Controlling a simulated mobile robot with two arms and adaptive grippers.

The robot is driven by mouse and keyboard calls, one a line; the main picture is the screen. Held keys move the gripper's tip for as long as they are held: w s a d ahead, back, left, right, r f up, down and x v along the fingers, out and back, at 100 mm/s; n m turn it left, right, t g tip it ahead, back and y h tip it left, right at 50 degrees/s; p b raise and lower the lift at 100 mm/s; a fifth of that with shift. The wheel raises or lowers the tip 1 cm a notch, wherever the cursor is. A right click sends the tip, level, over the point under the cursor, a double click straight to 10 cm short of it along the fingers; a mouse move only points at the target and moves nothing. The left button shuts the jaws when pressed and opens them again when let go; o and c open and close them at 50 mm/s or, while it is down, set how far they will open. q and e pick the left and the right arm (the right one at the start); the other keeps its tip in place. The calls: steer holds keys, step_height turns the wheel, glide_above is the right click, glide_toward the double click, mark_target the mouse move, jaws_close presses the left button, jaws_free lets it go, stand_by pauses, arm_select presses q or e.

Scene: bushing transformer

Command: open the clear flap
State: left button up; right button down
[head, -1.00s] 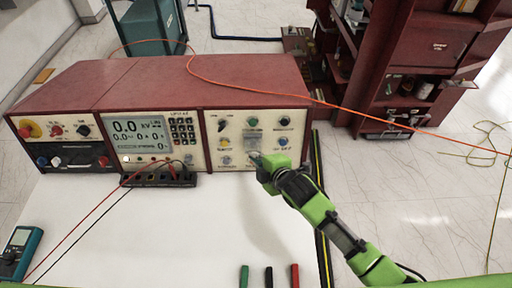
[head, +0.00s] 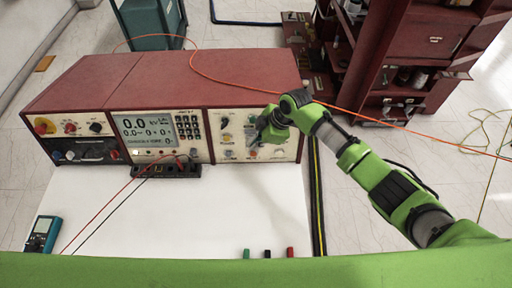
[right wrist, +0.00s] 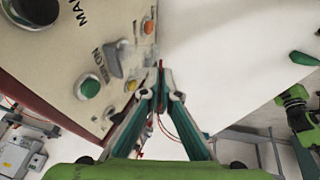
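The clear flap is hard to pick out. In the right wrist view a small pale grey piece (right wrist: 113,62) stands off the panel beside the green button (right wrist: 88,88) and may be the flap; I cannot tell whether it is raised. In the head view my right gripper (head: 256,141) is in front of the right control panel (head: 217,148) of the red console and hides its middle. My left gripper is not in view.
The red console (head: 165,78) stands on a white tabletop (head: 190,215). Red and black leads run from a terminal block (head: 160,171). A teal meter (head: 43,234) lies at left. An orange cable (head: 352,110) passes behind my right arm. The tabletop before the console is mostly clear.

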steer(key=g+b, duration=0.1)
steer(key=b, duration=0.1)
steer(key=w+r+g+b, duration=0.1)
steer(key=g+b, duration=0.1)
steer(key=b, duration=0.1)
steer(key=shift+m, duration=0.3)
steer(key=shift+w+r+g+b, duration=0.25)
steer(key=shift+r+g+b, duration=0.3)
steer(key=shift+b, duration=0.65)
steer(key=c, duration=2.6)
jaws_free()
steer(key=shift+r, duration=0.1)
steer(key=v, duration=1.1)
steer(key=shift+w+d+r, duration=0.25)
steer(key=shift+r, duration=0.05)
